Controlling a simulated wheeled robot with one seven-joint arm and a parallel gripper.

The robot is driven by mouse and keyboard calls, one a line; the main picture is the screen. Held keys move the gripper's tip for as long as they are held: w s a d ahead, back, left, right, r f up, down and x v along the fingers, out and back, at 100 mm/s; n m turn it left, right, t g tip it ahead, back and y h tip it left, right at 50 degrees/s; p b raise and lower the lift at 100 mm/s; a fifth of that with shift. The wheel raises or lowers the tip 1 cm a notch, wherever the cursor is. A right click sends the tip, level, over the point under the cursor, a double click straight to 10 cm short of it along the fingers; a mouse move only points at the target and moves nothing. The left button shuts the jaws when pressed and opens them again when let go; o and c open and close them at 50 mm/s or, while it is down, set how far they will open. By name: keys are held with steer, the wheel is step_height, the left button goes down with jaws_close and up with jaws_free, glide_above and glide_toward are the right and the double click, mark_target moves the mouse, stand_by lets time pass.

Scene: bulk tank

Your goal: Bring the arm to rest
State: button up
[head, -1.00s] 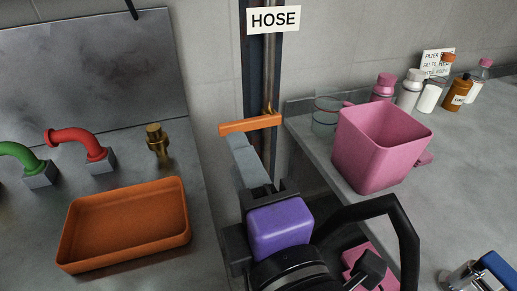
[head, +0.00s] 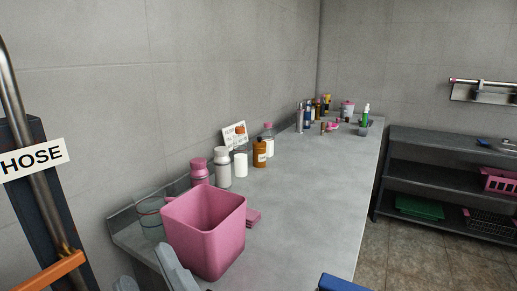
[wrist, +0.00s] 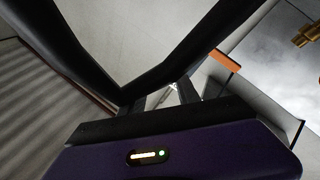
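My gripper (wrist: 160,92) shows in the wrist view beyond its purple housing (wrist: 190,150), which has a small lit indicator. Its two dark fingers stand apart, with nothing visible between them, so it looks open and empty. In the head view, two grey pieces that look like my fingers reach up at the bottom edge, in front of the pink bucket (head: 208,240) and to its left. I cannot tell how near they are to the bucket. The rest of my arm is below the head view.
An orange bar (head: 45,275) crosses the pole by the HOSE sign (head: 34,158) at left. The grey counter (head: 310,200) holds a glass beaker (head: 150,215), several bottles and an orange-brown bottle (head: 260,153). Shelves (head: 430,180) stand at right, with clear floor (head: 400,245) before them.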

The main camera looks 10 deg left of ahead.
steer(key=s+d+f+m+t+h, duration=0.1)
steer(key=d+f+m+t+h, duration=0.2)
steer(key=d+f+m+h, duration=0.6)
steer(key=s+d+f+m+t+h, duration=0.2)
steer(key=d+f+m, duration=0.5)
steer(key=d, duration=0.6)
steer(key=s+d+f+m+g+h, duration=0.1)
steer(key=s+d+f+g+h, duration=0.2)
steer(key=s+d+f, duration=0.5)
steer(key=s+d+f+g+h, duration=0.2)
steer(key=s+d+f, duration=0.3)
steer(key=s, duration=0.4)
step_height(320, 180, up, 14)
steer(key=a+p, duration=0.1)
steer(key=p, duration=1.4)
steer(key=shift+w+a+r, duration=0.15)
steer(key=shift+a, duration=0.1)
